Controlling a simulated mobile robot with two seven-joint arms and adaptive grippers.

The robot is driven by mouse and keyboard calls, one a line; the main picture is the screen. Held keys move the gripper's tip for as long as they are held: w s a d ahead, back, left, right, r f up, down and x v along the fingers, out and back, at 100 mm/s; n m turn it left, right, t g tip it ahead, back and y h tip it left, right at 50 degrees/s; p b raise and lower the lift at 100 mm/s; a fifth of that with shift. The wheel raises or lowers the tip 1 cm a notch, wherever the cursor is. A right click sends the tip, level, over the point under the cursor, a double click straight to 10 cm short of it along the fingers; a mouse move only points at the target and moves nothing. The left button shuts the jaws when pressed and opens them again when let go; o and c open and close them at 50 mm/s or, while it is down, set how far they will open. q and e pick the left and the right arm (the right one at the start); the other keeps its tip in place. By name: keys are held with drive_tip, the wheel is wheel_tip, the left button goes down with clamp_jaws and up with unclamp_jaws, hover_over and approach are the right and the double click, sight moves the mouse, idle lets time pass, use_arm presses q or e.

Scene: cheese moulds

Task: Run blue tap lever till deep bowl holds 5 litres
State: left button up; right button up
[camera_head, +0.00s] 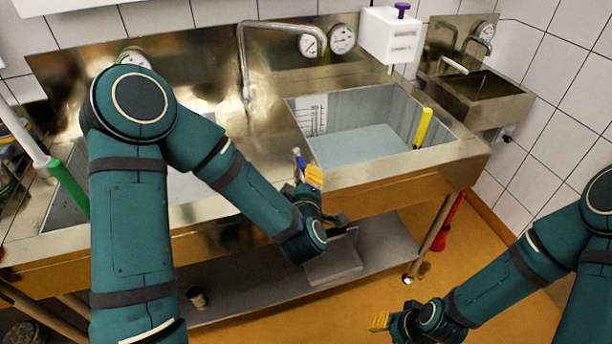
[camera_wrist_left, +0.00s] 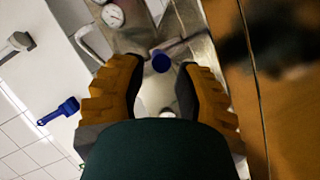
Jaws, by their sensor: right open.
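The blue tap lever (camera_head: 300,160) stands at the front rim of the steel sink, between its two bowls. Its round blue end (camera_wrist_left: 161,62) shows between the fingers in the left wrist view. My left gripper (camera_head: 314,178) is open at the lever, with a gap on each side of the blue end; contact is not visible. The right-hand bowl (camera_head: 440,140) has a litre scale (camera_head: 311,115) on its wall. A flat pale blue-grey surface fills its lower part; I cannot read its level. My right gripper (camera_head: 380,322) is open and empty, low at the front right.
A curved tap spout (camera_head: 275,28) rises behind the bowls. A yellow handle (camera_head: 423,128) stands in the right bowl and a green handle (camera_head: 68,188) at the left bowl. A white box (camera_head: 391,36) hangs on the wall. A small basin (camera_head: 478,92) is at the right.

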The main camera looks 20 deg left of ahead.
sight(303, 170)
use_arm(q)
drive_tip(key=shift+x, duration=2.15)
clamp_jaws()
